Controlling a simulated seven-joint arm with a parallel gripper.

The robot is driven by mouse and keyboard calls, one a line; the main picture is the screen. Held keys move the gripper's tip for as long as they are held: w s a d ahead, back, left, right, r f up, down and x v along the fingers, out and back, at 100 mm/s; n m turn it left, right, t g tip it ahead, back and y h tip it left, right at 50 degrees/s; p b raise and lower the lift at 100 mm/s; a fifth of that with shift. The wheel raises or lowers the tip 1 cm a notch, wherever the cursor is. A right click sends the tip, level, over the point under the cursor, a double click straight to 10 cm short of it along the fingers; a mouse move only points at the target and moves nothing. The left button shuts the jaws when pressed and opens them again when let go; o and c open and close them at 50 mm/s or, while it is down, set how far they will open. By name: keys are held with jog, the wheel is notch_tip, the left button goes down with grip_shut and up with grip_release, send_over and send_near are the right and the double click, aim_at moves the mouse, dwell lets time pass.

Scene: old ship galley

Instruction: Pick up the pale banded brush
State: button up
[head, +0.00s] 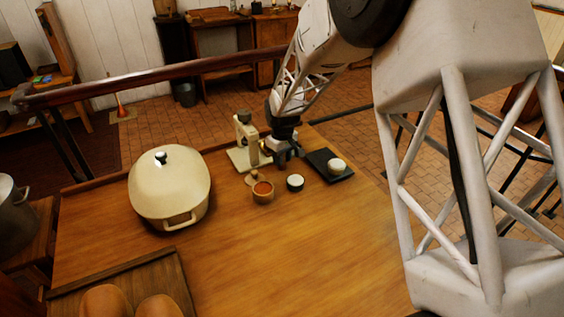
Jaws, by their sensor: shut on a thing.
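My gripper (284,160) is low over the far part of the wooden table (300,255), just right of a cream stand-like device (246,143). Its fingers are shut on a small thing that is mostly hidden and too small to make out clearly. I cannot pick out the pale banded brush for certain anywhere in this view. A small dark round pot with a white top (295,182) stands in front of the fingers, apart from them as far as I can see.
A tan cup with reddish contents (263,195) stands close in front. A black slab (318,160) with a white-topped round piece (336,165) lies to the right. A large cream lidded pot (168,190) is at left, a dark wooden tray (75,295) at front left. The table's front middle is clear.

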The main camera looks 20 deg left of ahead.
jog(key=shift+r, duration=0.1)
jog(key=shift+c, duration=0.4)
jog(key=shift+r, duration=0.75)
notch_tip(320, 180, up, 2)
jog(key=shift+r, duration=0.1)
jog(key=s+d, duration=0.2)
jog(key=s, duration=0.2)
jog(key=s+d, duration=0.3)
jog(key=s, duration=0.2)
jog(key=s+d+r, duration=0.1)
jog(key=s+d, duration=0.2)
jog(key=s, duration=0.1)
jog(key=shift+s, duration=0.4)
jog(key=shift+w+r, duration=0.1)
jog(key=w+a+r, duration=0.4)
jog(key=w+a, duration=0.3)
jog(key=w, duration=0.4)
jog(key=w+a+r, duration=0.4)
jog(key=w+a, duration=0.3)
jog(key=w, duration=0.4)
jog(key=shift+a+r, duration=0.15)
jog(key=shift+a, duration=0.2)
